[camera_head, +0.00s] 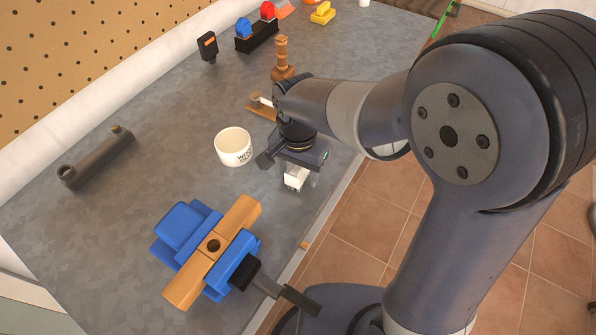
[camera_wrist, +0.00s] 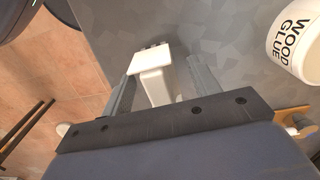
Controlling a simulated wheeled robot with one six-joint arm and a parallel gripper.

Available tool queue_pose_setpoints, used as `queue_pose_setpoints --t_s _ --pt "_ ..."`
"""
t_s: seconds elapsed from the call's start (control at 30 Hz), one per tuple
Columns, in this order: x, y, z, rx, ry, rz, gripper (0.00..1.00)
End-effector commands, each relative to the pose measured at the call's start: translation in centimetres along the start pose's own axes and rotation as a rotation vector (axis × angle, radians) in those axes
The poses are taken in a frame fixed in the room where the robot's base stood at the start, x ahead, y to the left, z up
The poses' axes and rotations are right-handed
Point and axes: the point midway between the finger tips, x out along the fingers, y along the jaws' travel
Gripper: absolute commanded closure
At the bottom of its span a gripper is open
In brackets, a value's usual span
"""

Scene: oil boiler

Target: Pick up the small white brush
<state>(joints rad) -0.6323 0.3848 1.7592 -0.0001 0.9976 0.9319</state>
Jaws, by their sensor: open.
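A small white object (camera_wrist: 156,72), likely the white brush, sits between the two fingers of my gripper (camera_wrist: 161,88) in the wrist view. It has a blocky, wider end with short dark tips and a narrower body toward the palm. In the head view the white object (camera_head: 294,181) shows just below my gripper (camera_head: 299,167), near the bench's right edge. My gripper is open, one finger on each side of it. The left finger looks very close to it; contact cannot be told. Its lower end is hidden by the gripper body.
A white wood glue cup (camera_head: 234,147) stands left of the gripper. A blue and orange clamp (camera_head: 213,246) lies nearer, and a grey tube (camera_head: 96,158) to the left. A wooden piece (camera_head: 262,107) is behind the gripper. The grey bench (camera_head: 150,190) is clear around the cup.

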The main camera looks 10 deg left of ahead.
Motion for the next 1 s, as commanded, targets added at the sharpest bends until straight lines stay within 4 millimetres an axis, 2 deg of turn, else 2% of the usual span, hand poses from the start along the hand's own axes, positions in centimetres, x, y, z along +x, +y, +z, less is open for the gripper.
queue_pose_setpoints --t_s 0.23,0.83,1.0 --pt "0.12 -0.01 0.01 0.0 0.0 0.0 0.43" --pt "0.09 -0.01 0.01 0.0 0.0 0.0 0.92" --pt "0.07 -0.01 0.01 0.0 0.0 -0.001 0.92"
